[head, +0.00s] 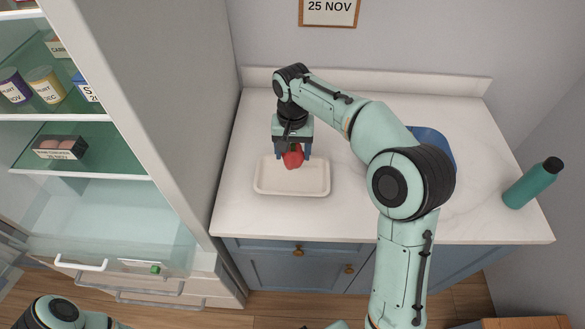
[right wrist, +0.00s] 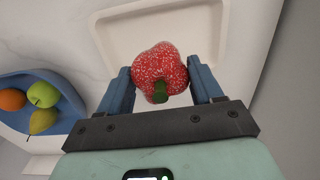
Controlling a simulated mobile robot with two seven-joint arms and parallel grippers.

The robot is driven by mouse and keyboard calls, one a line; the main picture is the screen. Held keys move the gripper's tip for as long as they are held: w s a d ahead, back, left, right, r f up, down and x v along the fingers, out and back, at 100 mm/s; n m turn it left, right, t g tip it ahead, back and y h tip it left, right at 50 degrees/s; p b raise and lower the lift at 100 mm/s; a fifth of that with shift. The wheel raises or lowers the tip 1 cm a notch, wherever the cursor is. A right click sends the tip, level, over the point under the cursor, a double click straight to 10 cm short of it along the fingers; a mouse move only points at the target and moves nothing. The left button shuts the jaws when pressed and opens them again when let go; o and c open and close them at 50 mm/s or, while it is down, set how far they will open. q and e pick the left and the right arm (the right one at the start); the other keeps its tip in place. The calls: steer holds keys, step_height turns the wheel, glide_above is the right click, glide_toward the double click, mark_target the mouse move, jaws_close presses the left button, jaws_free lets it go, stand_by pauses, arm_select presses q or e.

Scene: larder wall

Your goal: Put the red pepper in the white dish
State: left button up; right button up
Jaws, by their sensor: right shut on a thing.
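The red pepper (head: 293,158) is between the blue fingers of my right gripper (head: 292,152), at the back part of the white dish (head: 292,190) in the head view. The right wrist view shows the red pepper (right wrist: 160,72) with its green stem toward the camera, and my right gripper (right wrist: 160,88) shut on it. The white dish (right wrist: 120,38) lies beyond the pepper there, shallow and empty where visible. I cannot tell whether the pepper touches the dish floor. My left gripper is not in view; only part of my left arm shows at the lower left.
A blue bowl (right wrist: 68,92) holds an orange, a green apple and a pear; my arm partly hides the bowl (head: 440,140) in the head view. A teal bottle (head: 533,183) stands at the counter's right. An open fridge (head: 110,160) is left. The counter front is clear.

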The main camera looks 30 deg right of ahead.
mark_target(293, 165)
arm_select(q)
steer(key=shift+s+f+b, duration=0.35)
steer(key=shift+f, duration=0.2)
arm_select(e)
steer(key=shift+f, duration=3.2)
steer(key=shift+w, duration=0.1)
steer(key=shift+f, duration=0.2)
steer(key=o, duration=1.2)
steer(key=shift+c, duration=0.2)
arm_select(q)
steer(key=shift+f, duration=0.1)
arm_select(e)
steer(key=shift+r, duration=0.1)
step_height(293, 165, up, 12)
steer(key=shift+f+p, duration=0.1)
steer(key=shift+p, duration=0.95)
steer(key=shift+r, duration=0.2)
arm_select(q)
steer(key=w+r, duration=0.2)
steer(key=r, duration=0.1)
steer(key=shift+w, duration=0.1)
